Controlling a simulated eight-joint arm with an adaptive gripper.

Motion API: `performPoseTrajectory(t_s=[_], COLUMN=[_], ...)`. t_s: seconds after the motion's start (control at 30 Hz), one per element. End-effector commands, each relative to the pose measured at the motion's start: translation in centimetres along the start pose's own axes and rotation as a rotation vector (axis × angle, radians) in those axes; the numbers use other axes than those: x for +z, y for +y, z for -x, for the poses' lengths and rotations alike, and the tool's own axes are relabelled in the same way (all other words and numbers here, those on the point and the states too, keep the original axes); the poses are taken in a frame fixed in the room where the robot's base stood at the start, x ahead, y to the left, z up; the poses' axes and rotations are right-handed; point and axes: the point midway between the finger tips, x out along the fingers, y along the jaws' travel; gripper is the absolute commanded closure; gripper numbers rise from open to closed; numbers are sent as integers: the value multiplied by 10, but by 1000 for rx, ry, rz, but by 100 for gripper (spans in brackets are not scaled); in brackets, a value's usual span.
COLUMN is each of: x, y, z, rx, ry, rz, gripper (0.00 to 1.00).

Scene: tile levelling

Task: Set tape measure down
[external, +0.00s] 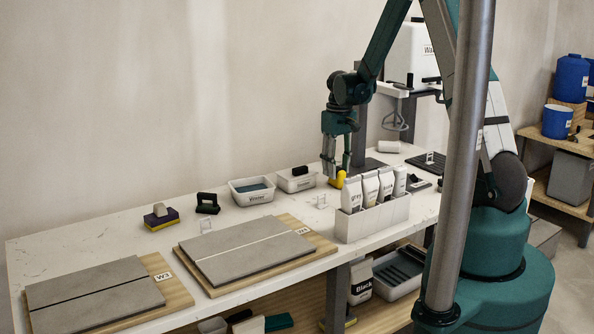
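The yellow tape measure (340,179) is at the fingertips of my gripper (336,172), low over the rear part of the white table. It stands behind and just left of the box of upright tubes. The fingers reach down on it and seem closed around it. At this size I cannot tell whether its underside touches the tabletop.
The tube box (372,220) stands close in front. Two white bins (253,197) (296,184) are to the left. A small clear stand (321,202) sits nearby. Grey tiles on wooden boards (246,248) (95,297) fill the front left. A dark tray (369,165) lies behind.

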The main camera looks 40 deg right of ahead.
Motion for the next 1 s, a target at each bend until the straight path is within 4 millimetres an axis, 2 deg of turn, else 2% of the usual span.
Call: performPoseTrajectory(t_s=[0.3, 0.5, 0.7, 1.0], x=[0, 0, 0, 0], y=[0, 0, 0, 0], z=[48, 72, 86, 88], rx=[0, 0, 0, 0], ry=[0, 0, 0, 0], rz=[0, 0, 0, 0], gripper=[64, 64, 64, 64])
